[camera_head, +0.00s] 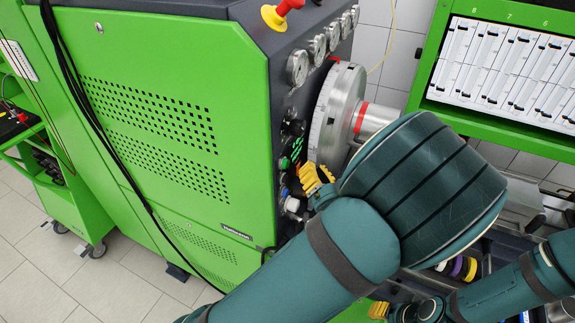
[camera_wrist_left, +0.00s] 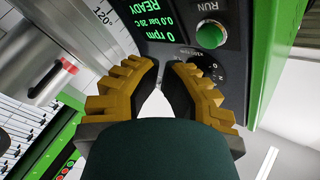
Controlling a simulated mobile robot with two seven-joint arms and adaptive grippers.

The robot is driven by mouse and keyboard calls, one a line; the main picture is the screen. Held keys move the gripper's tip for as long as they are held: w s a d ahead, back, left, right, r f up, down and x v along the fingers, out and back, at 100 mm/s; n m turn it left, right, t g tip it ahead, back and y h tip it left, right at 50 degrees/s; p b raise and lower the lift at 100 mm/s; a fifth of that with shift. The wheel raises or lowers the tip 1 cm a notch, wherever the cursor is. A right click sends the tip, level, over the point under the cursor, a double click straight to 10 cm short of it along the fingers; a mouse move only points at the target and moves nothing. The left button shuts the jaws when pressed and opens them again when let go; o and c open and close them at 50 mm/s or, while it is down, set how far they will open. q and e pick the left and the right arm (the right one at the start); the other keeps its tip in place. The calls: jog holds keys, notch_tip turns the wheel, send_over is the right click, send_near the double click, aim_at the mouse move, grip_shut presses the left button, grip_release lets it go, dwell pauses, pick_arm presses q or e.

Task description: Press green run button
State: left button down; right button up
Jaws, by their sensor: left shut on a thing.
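The green RUN button (camera_wrist_left: 210,36) shows as a round cap on the dark panel in the left wrist view, and from the side in the head view (camera_head: 283,163). My left gripper (camera_head: 314,178) is just right of the panel. Its yellow fingers (camera_wrist_left: 163,64) point at the panel below the display, apart from the button. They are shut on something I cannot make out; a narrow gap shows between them. The display (camera_wrist_left: 163,22) reads READY and 0 rpm. My right gripper (camera_head: 379,310) shows only a yellow finger part at the bottom of the head view.
A dark rotary switch dial (camera_wrist_left: 206,70) sits beside the right finger, below the button. A large metal disc (camera_head: 333,115) with a shaft stands right of the panel. Gauges (camera_head: 297,67) and a red-yellow emergency stop (camera_head: 279,14) are above. A green rack (camera_head: 500,70) is at right.

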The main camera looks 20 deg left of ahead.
aim_at(285, 164)
pick_arm(q)
jog(key=shift+a, duration=0.95)
jog(key=shift+a, duration=0.2)
dwell(0.7)
jog(key=shift+a, duration=0.25)
